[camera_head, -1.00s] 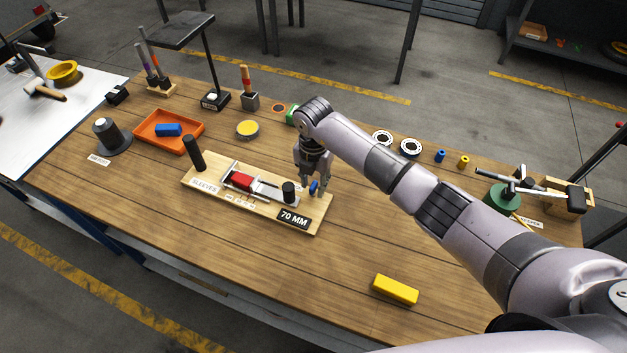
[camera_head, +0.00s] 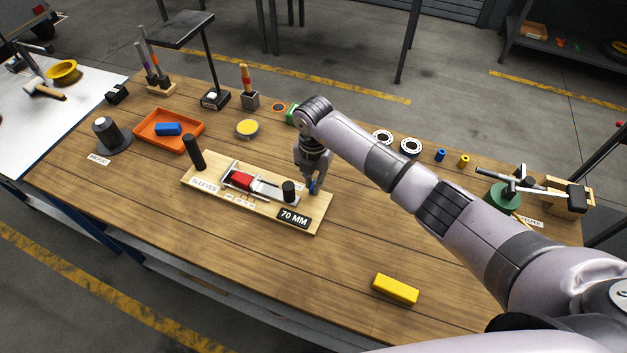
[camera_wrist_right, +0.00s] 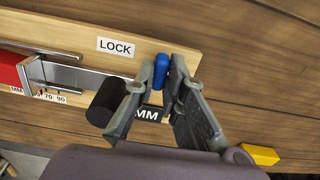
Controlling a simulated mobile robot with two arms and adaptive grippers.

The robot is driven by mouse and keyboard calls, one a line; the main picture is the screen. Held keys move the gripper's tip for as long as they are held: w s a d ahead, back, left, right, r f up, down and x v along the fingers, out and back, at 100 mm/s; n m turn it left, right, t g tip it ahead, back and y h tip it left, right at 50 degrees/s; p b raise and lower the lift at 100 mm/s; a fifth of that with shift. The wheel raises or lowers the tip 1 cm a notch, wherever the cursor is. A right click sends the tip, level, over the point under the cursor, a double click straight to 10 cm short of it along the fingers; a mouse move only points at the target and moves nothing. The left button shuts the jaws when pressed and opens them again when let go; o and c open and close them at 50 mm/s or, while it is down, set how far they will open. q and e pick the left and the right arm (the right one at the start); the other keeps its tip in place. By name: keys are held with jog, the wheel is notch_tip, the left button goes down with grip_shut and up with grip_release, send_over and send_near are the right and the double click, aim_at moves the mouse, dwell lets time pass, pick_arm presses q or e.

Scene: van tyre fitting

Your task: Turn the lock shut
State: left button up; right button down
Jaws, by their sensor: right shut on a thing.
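The wooden sleeve jig (camera_head: 206,188) lies on the bench, with a red block (camera_head: 242,180) between its metal jaws and a scale below them. A black upright knob (camera_head: 289,192) stands near its right end; it also shows in the right wrist view (camera_wrist_right: 108,104). The lock is a small blue lever (camera_wrist_right: 161,70) beside the "LOCK" label (camera_wrist_right: 116,46). My right gripper (camera_head: 314,190) reaches down over the jig's right end. In the right wrist view its fingers (camera_wrist_right: 168,75) are shut on the blue lever, hiding part of it. My left gripper is out of view.
A "70 MM" plate (camera_head: 294,218) sits on the jig's front right corner, and a black post (camera_head: 194,153) stands at its left end. A yellow block (camera_head: 396,289) lies on the front right of the bench. An orange tray (camera_head: 169,144) holds a blue block. The bench front is mostly clear.

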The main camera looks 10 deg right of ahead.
jog(key=n+b, duration=0.5)
jog(key=shift+w+f+n, duration=0.1)
jog(key=shift+f+n, duration=0.05)
jog(key=shift+n, duration=0.25)
jog(key=n+b, duration=0.8)
jog(key=b, duration=0.1)
jog(key=shift+n, duration=0.4)
jog(key=shift+r+n+b, duration=0.2)
jog(key=shift+n+b, duration=1.1)
jog(key=shift+n, duration=0.3)
jog(key=c, duration=1.6)
grip_release()
jog(key=shift+c, duration=0.2)
notch_tip(320, 180, up, 12)
